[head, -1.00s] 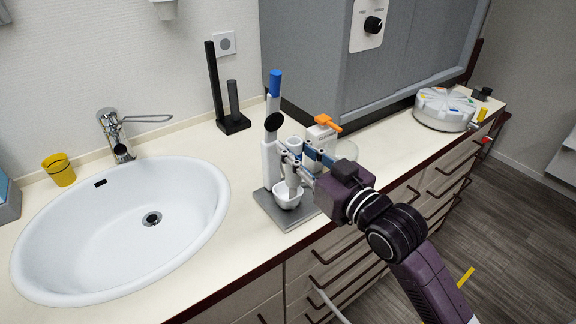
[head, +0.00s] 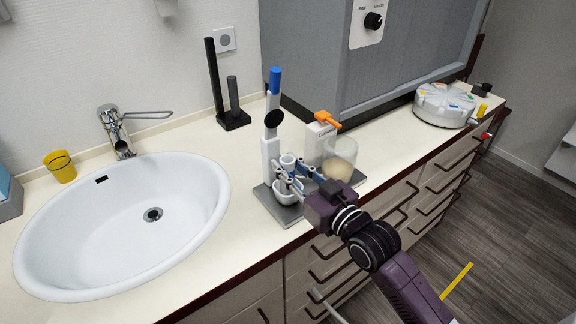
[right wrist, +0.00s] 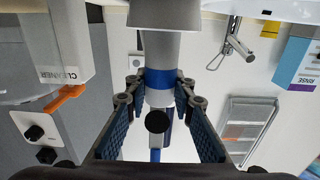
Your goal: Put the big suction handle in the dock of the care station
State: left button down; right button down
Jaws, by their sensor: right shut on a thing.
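The big suction handle (head: 287,161) is a pale cylinder, upright in the head view; its blue band (right wrist: 158,82) shows in the right wrist view. My right gripper (head: 290,176) is shut on it, with a fingertip on either side near the band. The care station has a grey base plate (head: 284,215), a white post (head: 269,158) with a black disc, and a white cup (head: 287,193). The handle is directly above or partly in this cup; the fingers hide whether they touch. A blue-topped piece (head: 275,80) stands at the post. My left gripper is not in view.
A white cleaner container (head: 318,146) with an orange top and a clear round jar (head: 341,158) stand close right of the handle. The sink (head: 120,230) is on the left. A black stand (head: 233,122) is behind. The counter's front edge is close.

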jog(key=shift+f, duration=0.15)
jog(key=c, duration=1.7)
grip_release()
jog(key=shift+o, duration=0.2)
jog(key=shift+r, duration=0.3)
jog(key=b+v, duration=0.1)
jog(key=v, duration=1.1)
jog(key=shift+b, duration=0.35)
jog(key=shift+a+f, duration=0.1)
